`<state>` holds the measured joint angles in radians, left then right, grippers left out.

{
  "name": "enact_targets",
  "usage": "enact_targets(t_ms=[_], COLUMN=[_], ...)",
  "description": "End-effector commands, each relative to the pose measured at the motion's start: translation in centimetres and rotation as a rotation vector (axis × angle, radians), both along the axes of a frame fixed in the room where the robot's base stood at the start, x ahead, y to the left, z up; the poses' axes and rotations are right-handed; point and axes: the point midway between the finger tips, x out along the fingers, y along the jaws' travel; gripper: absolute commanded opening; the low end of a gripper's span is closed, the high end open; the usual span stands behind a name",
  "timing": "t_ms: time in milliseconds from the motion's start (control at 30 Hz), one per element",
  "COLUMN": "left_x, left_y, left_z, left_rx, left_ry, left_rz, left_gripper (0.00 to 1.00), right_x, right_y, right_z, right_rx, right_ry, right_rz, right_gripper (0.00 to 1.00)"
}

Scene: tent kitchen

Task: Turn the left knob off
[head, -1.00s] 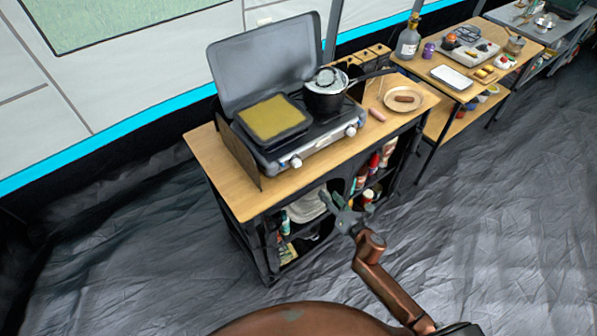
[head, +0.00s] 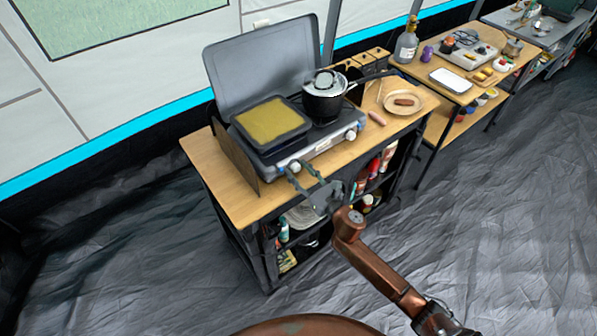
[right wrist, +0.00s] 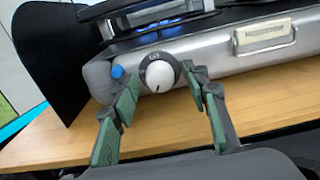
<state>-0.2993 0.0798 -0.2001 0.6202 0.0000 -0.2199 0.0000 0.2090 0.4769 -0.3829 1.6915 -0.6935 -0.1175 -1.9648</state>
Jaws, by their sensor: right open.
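The left knob (right wrist: 159,76) is a white round dial with a dark ring on the front left of the camping stove (head: 318,147). In the head view the left knob (head: 295,166) is at the stove's front, partly beside my fingers. My right gripper (head: 305,175) is open in front of it. In the right wrist view my right gripper's green-padded fingers (right wrist: 162,85) are spread on either side of the knob, and I cannot tell if they touch it. The right knob (head: 351,135) is white, farther along the stove front. My left gripper is not in view.
A yellow griddle (head: 271,121) and a lidded black pot (head: 324,98) are on the stove. The stove stands on a wooden table (head: 230,190) with stocked shelves below. A plate (head: 403,102) sits to the right. A metal latch (right wrist: 264,36) is right of the knob.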

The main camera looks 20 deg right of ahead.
Motion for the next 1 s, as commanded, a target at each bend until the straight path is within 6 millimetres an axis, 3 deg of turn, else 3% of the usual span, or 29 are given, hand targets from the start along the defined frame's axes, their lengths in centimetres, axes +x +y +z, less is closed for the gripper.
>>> enact_targets(t_ms=[267, 833, 1000], left_x=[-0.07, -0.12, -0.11], left_y=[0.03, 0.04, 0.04], left_z=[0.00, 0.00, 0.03], left_rx=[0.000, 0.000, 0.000], left_ry=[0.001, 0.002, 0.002], left_rz=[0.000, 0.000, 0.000], left_gripper=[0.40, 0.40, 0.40], right_x=[0.12, 0.10, 0.10], right_y=[0.05, 0.06, 0.06], right_z=[0.00, -0.02, -0.01], right_rx=[0.001, 0.002, 0.006], right_ry=[0.000, 0.001, 0.002], right_rz=[0.000, 0.000, 0.000], right_gripper=[0.42, 0.02, 0.01])
